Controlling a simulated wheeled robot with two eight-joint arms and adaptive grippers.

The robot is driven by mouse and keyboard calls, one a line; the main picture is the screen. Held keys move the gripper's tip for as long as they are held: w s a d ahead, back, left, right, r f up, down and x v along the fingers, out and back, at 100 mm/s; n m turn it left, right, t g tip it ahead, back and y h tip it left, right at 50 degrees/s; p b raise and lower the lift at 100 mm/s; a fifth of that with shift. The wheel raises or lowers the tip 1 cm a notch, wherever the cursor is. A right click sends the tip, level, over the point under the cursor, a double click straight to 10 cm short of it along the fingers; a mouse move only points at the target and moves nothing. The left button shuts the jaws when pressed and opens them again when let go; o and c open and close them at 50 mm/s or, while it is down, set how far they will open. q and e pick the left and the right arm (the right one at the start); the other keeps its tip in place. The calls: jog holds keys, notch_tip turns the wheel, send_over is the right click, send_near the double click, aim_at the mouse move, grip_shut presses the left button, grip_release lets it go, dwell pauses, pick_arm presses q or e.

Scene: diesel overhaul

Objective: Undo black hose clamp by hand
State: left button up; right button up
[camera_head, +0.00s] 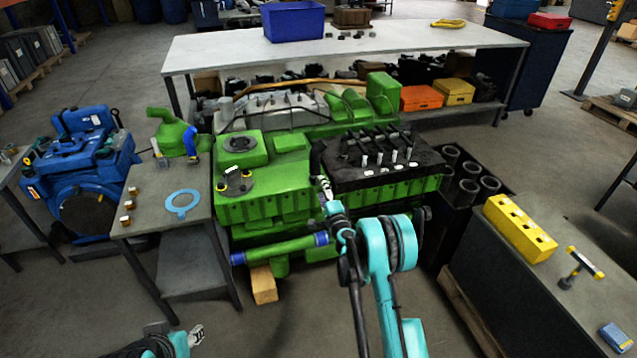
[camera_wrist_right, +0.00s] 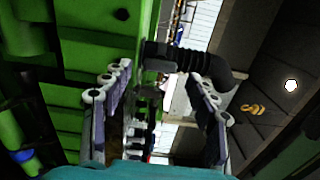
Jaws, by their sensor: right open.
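A black hose (camera_head: 318,158) stands at the middle of the green engine (camera_head: 270,205), at the left edge of its black top section. In the right wrist view the hose (camera_wrist_right: 212,66) is a ribbed elbow leaving the green block. A dark band (camera_wrist_right: 158,52) circles its end near the block; I cannot clearly make out the clamp's details. My right gripper (camera_head: 325,188) is open and empty, just in front of and below the hose. In the wrist view its fingers (camera_wrist_right: 158,78) are spread below the hose, apart from it. My left gripper (camera_head: 196,334) is low at the bottom left, away from the engine.
A small grey table (camera_head: 160,240) with a blue ring (camera_head: 182,202) stands left of the engine. A bench (camera_head: 530,290) with a yellow block (camera_head: 520,228) is at the right. A long pale workbench (camera_head: 380,45) stands behind. Black cylinder liners (camera_head: 468,188) sit right of the engine.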

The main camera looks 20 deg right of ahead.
aim_at(319, 183)
jog(key=m, duration=0.8)
jog(key=shift+m, duration=0.3)
jog(key=m, duration=0.8)
jog(key=shift+m, duration=0.5)
jog(key=shift+w+a, duration=0.1)
jog(key=shift+w, duration=2.4)
